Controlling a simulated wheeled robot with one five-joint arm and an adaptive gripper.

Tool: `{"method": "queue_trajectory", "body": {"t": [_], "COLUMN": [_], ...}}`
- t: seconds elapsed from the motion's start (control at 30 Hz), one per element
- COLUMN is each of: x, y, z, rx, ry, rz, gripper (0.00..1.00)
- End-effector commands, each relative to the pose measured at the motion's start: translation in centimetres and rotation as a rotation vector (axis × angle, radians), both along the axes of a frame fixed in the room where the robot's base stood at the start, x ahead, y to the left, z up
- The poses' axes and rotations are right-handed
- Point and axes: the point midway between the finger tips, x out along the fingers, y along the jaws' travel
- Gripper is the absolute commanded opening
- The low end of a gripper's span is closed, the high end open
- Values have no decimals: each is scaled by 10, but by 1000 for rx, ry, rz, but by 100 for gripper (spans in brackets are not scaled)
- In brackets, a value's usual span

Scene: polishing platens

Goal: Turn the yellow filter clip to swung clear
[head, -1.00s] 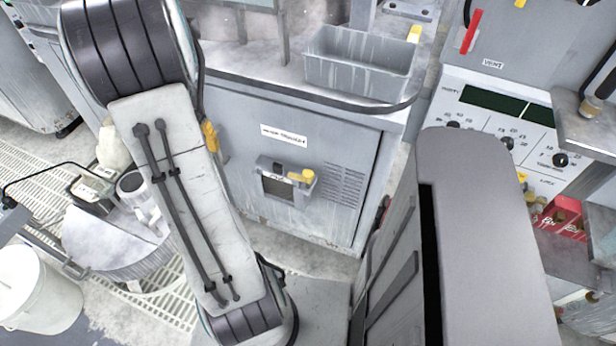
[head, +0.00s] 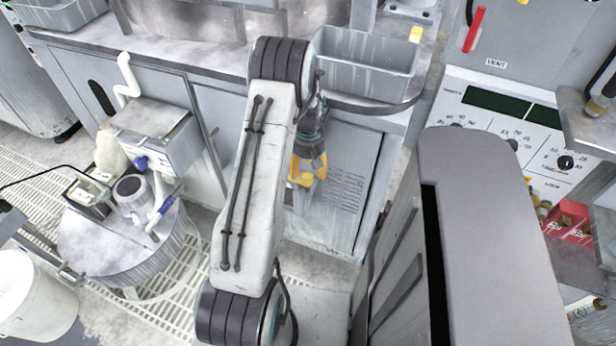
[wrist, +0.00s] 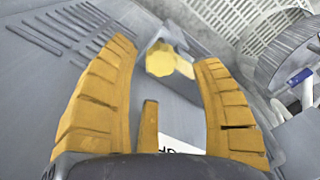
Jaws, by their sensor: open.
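The yellow filter clip (wrist: 168,62) is a short, faceted yellow knob on the grey filter housing on the cabinet front. In the wrist view it shows just beyond and between the two orange fingertips of my gripper (wrist: 166,54). My gripper is open, with a clear gap on either side of the clip, and I see no contact. In the head view my gripper (head: 308,177) points down in front of the cabinet door (head: 345,190). It hides most of the filter housing, and the clip (head: 307,181) only partly shows between the fingers.
A drum with a pump box (head: 150,140) and a white bucket (head: 35,295) stand at left. A control panel (head: 500,125) is at right. Vent slots (head: 342,190) are beside the clip.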

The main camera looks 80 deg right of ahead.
Motion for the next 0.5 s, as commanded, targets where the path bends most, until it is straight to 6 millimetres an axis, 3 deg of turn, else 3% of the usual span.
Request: {"method": "queue_trajectory", "body": {"t": [0.2, 0.5], "x": [1, 1], "y": [0, 0], "z": [-26, -40], "rx": [1, -1], "ry": [0, 0], "rz": [1, 1], "gripper": [59, 59]}}
